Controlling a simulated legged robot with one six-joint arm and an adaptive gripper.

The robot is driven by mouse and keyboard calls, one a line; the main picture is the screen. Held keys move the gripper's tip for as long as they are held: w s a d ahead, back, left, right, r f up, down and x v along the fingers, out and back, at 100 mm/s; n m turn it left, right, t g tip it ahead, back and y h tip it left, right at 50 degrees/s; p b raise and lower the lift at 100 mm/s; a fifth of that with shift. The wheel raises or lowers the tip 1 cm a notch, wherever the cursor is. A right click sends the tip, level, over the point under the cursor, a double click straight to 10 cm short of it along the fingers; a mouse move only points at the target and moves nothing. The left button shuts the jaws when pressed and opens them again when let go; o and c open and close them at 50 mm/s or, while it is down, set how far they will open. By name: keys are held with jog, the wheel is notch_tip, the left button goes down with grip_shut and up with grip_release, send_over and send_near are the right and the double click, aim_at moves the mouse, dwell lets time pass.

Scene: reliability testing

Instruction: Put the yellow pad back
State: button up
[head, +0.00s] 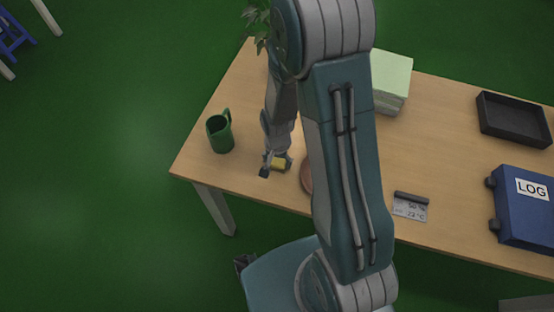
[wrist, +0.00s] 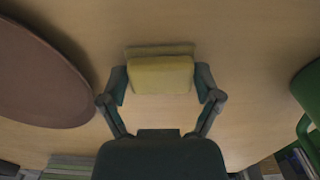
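The yellow pad (head: 279,163) is a small block at the near left part of the wooden table. In the wrist view the yellow pad (wrist: 161,76) lies between the two fingertips of my gripper (wrist: 161,84), which press against its left and right sides. A dull, flat strip shows just behind the pad; I cannot tell whether it is a shadow or a marked spot. In the head view my gripper (head: 277,167) is low over the table around the pad. I cannot tell whether the pad touches the table.
A green mug (head: 220,132) stands left of my gripper. A brown round disc (head: 307,177), partly hidden by my arm, lies close on the right.

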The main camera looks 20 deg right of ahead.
dwell(0.4)
notch_tip(320, 180, up, 12)
notch_tip(320, 180, up, 12)
jog(key=n+t, duration=0.3)
send_over(277, 161)
jog(key=s, duration=0.4)
jog(key=s+r+n+t, duration=0.2)
jog(key=s+r+n, duration=0.2)
jog(key=s+r, duration=0.5)
jog(key=shift+s+t, duration=0.3)
jog(key=shift+s, duration=0.25)
